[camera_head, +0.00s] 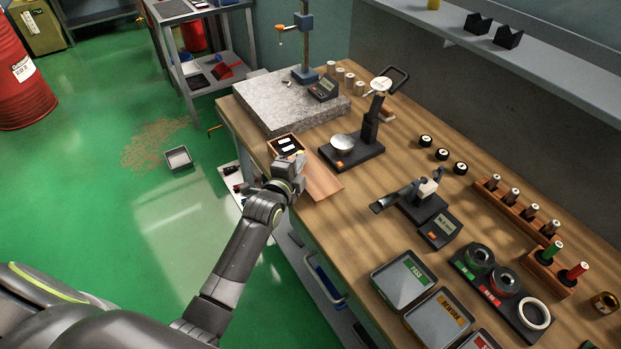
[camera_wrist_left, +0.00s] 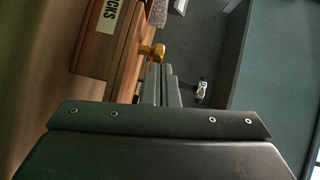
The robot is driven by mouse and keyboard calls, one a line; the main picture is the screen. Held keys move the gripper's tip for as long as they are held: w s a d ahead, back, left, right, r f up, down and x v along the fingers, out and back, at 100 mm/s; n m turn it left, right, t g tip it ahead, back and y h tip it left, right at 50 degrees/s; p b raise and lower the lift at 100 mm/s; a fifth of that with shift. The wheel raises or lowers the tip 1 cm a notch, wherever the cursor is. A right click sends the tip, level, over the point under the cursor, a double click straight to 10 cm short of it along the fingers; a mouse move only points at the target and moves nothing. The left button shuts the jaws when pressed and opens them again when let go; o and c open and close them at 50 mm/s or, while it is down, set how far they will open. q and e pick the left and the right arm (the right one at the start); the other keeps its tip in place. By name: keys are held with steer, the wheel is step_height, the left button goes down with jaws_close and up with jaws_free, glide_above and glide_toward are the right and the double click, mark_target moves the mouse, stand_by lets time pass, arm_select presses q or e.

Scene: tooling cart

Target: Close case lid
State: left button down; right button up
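A wooden case (camera_head: 271,146) lies near the bench's left edge, in front of the granite plate. Part of its dark inside shows, with several white-marked pieces in it. A plain wooden panel (camera_head: 322,183), seemingly the lid, extends from it toward the lower right. A brass knob (camera_wrist_left: 153,50) stands out from the wood, beside a white label ending in "CKS". My left gripper (camera_head: 295,160) is at the case; its fingertips (camera_wrist_left: 160,70) are right at the knob. Whether they grip it is unclear. The gripper hides part of the case and panel. My right gripper is not in view.
The granite plate (camera_head: 262,99) with a height stand is behind the case. A dial gauge stand (camera_head: 367,135) is to the right. A small clamp fixture (camera_head: 423,203) and trays (camera_head: 402,281) stand farther right. Bare bench top lies between the panel and trays.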

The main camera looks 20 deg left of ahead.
arm_select(q)
steer(key=w+a+b, duration=0.1)
steer(key=w+a, duration=0.1)
steer(key=w+a+b, duration=0.1)
steer(key=a+b, duration=0.1)
steer(key=a, duration=0.1)
steer(key=w+a+b, duration=0.1)
steer(key=w+a, duration=0.1)
steer(key=shift+w+a+f+b, duration=0.15)
steer(key=shift+w+a+b, duration=0.05)
steer(key=shift+w+b, duration=0.15)
steer(key=shift+w+a, duration=0.15)
steer(key=shift+r, duration=0.35)
